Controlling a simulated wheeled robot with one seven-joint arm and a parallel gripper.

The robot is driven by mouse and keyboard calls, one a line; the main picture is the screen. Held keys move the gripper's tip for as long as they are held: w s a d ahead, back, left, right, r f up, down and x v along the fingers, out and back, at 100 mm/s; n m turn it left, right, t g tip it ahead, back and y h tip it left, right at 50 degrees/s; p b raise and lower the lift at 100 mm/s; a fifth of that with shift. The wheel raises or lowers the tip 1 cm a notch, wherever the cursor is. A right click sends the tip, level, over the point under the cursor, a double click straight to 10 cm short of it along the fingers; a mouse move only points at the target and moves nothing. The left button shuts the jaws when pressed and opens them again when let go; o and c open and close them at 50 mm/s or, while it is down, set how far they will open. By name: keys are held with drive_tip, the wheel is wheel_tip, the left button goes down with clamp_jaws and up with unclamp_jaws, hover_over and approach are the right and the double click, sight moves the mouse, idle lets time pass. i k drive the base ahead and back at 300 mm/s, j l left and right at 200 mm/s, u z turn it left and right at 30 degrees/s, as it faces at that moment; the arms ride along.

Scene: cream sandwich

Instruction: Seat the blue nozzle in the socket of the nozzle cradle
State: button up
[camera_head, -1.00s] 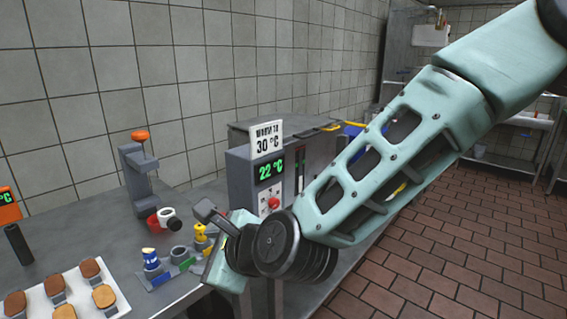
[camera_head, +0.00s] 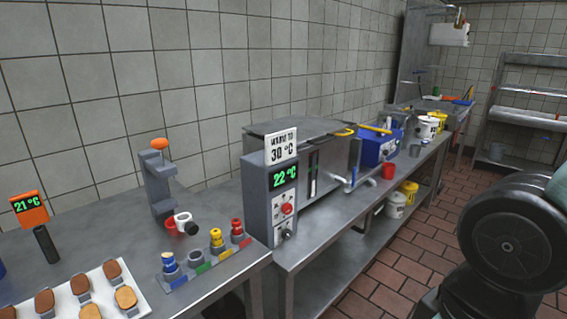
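The nozzle cradle (camera_head: 207,268) is a grey rack at the front edge of the left table, with blue, green, yellow and red marks along its front. The blue nozzle (camera_head: 170,264) stands upright at the blue-marked left end; I cannot tell how deep it sits. The socket (camera_head: 194,258) by the green mark looks empty. A yellow nozzle (camera_head: 217,240) and a red nozzle (camera_head: 237,230) stand at the other places. My gripper is out of view; only part of my arm shows at the lower right, well apart from the cradle.
A white tray (camera_head: 140,302) of biscuits lies left of the cradle. A grey stand with an orange knob (camera_head: 159,144) is behind it. A warming unit with a 22 °C display (camera_head: 285,177) stands to the right. Red tiled floor (camera_head: 375,282) is open before the tables.

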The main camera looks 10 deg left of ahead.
sight(185, 222)
drive_tip(key=j+u, duration=0.2)
drive_tip(key=u, duration=1)
